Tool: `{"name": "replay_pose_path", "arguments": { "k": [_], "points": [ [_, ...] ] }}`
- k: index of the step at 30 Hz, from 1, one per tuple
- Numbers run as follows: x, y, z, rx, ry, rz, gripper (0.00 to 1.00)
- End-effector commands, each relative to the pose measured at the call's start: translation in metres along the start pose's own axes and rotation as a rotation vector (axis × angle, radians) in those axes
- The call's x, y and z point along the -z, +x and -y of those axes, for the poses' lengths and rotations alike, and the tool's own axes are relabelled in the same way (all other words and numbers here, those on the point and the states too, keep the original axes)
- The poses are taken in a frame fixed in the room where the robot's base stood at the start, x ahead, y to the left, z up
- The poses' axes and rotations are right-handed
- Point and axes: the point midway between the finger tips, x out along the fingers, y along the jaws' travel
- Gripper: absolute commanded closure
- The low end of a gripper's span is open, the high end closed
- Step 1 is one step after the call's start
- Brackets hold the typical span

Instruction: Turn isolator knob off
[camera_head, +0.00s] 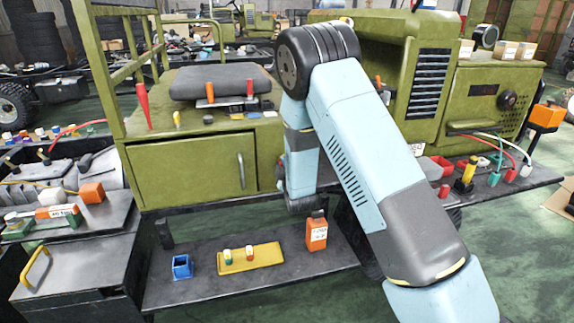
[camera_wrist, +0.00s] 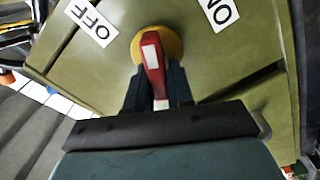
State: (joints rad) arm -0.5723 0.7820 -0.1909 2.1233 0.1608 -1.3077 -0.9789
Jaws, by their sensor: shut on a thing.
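The isolator knob (camera_wrist: 152,55) is red with a white mark and sits on a round yellow base (camera_wrist: 172,47) in the wrist view. Its handle points up the picture with a slight lean left, between the OFF label (camera_wrist: 90,22) and the ON label (camera_wrist: 216,11). My gripper (camera_wrist: 158,80) has its dark fingers on either side of the red handle and is shut on it. In the head view my arm hides the knob, and I cannot make out the gripper's fingers there.
The green chassis cabinet (camera_head: 190,170) carries a grey pad (camera_head: 222,82) and loose tools on top. A low shelf (camera_head: 200,290) below holds a yellow tray (camera_head: 265,256), a blue holder (camera_head: 181,267) and an orange box (camera_head: 316,235). A side shelf with cables stands at right.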

Motion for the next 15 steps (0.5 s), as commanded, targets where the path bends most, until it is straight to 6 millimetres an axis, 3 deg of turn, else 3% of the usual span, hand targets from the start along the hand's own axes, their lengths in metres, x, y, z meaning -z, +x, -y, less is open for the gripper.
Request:
{"name": "replay_pose_path", "arguments": {
  "k": [15],
  "points": [
    [-0.0011,0.0008,0.0073,-0.001,-0.400,0.000,1.00]
  ]
}}
